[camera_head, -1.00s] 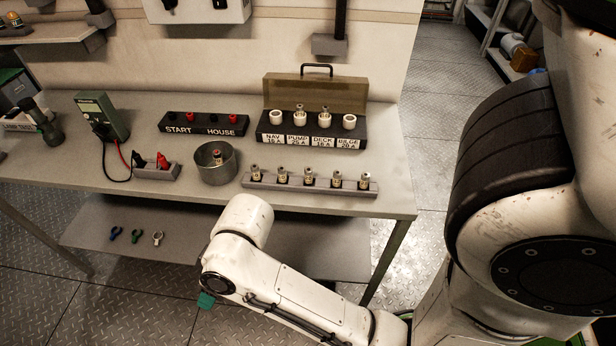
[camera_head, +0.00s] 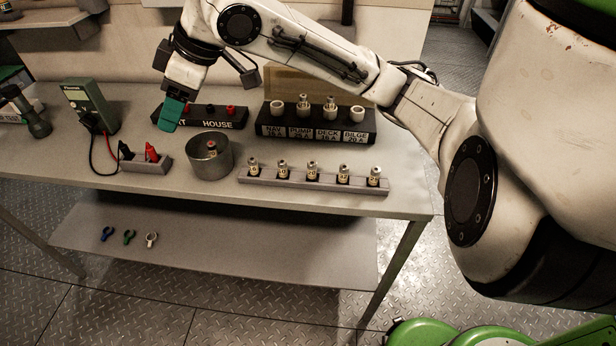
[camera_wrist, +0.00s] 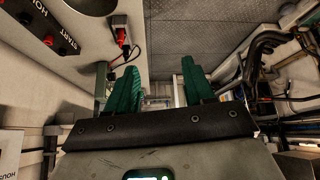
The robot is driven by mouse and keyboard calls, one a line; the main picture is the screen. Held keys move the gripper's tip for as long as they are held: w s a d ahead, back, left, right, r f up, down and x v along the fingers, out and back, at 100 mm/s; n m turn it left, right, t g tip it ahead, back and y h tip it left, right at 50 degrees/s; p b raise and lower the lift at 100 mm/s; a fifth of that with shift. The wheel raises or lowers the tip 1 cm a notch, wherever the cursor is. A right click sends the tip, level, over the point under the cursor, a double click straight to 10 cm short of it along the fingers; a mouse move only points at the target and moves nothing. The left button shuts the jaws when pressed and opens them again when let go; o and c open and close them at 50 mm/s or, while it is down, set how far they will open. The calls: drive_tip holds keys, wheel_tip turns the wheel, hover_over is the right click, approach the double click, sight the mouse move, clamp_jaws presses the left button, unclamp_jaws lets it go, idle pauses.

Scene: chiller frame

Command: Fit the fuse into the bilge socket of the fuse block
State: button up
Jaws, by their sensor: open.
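The black fuse block (camera_head: 315,136) stands at the back right of the bench, its lid raised. Its bilge socket (camera_head: 357,112) is the rightmost white ring and looks empty. The pump and deck sockets hold fuses, and the nav socket (camera_head: 277,107) looks empty. Several silver-capped fuses (camera_head: 313,171) stand in a grey rack (camera_head: 262,182) in front of the block. One more fuse (camera_head: 212,147) is in a round metal cup. My gripper (camera_head: 170,114) is above the bench, left of the cup and apart from the fuses. In the wrist view its teal fingers (camera_wrist: 157,82) are spread and empty.
The START/HOUSE terminal strip (camera_head: 222,118) is just behind my gripper. A green multimeter (camera_head: 90,105) and a grey holder with probes (camera_head: 146,166) are to the left. My forearm passes over the fuse block. The bench front is mostly clear.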

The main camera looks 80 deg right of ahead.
drive_tip(key=s+d+f+m+g+h+b, duration=0.1)
drive_tip(key=s+d+f+m+g, duration=0.15)
drive_tip(key=s+d+f, duration=0.45)
drive_tip(key=m+g+b, duration=0.2)
drive_tip(key=g, duration=0.2)
hover_over(311, 163)
drive_tip(key=shift+n, duration=0.25)
drive_tip(key=f, duration=0.6)
drive_tip(key=shift+w+f, duration=0.25)
drive_tip(key=shift+s+f, duration=0.15)
drive_tip(key=shift+f, duration=1.45)
drive_tip(key=shift+s+f, duration=0.15)
drive_tip(key=shift+f, duration=1.45)
drive_tip(key=shift+c, duration=0.4)
clamp_jaws()
